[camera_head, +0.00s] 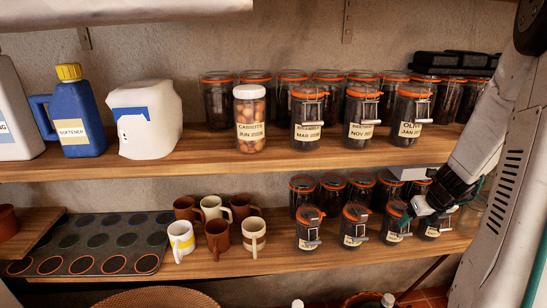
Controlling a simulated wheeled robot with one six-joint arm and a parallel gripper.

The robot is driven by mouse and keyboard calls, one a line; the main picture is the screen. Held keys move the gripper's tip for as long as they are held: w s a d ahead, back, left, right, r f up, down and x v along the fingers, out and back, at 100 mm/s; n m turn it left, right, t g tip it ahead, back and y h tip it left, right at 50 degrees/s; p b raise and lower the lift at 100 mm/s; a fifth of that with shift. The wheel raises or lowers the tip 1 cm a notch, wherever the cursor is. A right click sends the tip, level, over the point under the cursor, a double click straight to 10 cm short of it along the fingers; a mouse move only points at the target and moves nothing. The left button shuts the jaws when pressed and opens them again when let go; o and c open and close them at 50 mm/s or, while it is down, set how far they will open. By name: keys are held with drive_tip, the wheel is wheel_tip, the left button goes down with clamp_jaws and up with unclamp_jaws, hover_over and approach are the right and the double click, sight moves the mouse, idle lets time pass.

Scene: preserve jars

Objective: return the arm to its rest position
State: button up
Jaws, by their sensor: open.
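My arm comes in from the right side of the view, with its pale link reaching down and left. My gripper (425,206) is open at the right end of the lower shelf, in front of the dark jars there. A dark jar (397,224) stands at its left, and another jar (432,226) is just below it. Whether the fingers touch either jar cannot be told. Part of the jars behind is hidden by the gripper.
The upper shelf (215,150) holds a jar labelled carrots (250,120), dark orange-rimmed jars (308,118), a blue softener jug (75,115) and a white jug (147,118). The lower shelf (280,254) holds mugs (217,238) and a dark mat with circles (100,222).

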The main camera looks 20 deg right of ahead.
drive_tip(key=s+a+r+m+g, duration=0.1)
drive_tip(key=s+a+r+m, duration=0.4)
drive_tip(key=a+m, duration=0.6)
drive_tip(key=s+a+r+m+g, duration=0.1)
drive_tip(key=s+a+r+m, duration=0.5)
drive_tip(key=a+m, duration=0.5)
drive_tip(key=s+a+r+m+y, duration=0.1)
drive_tip(key=s+a+r+m, duration=0.4)
drive_tip(key=a+r+m, duration=0.3)
drive_tip(key=a+m, duration=0.3)
drive_tip(key=shift+s+a+r+g, duration=0.25)
drive_tip(key=shift+s+r+g, duration=0.15)
drive_tip(key=shift+c, duration=0.3)
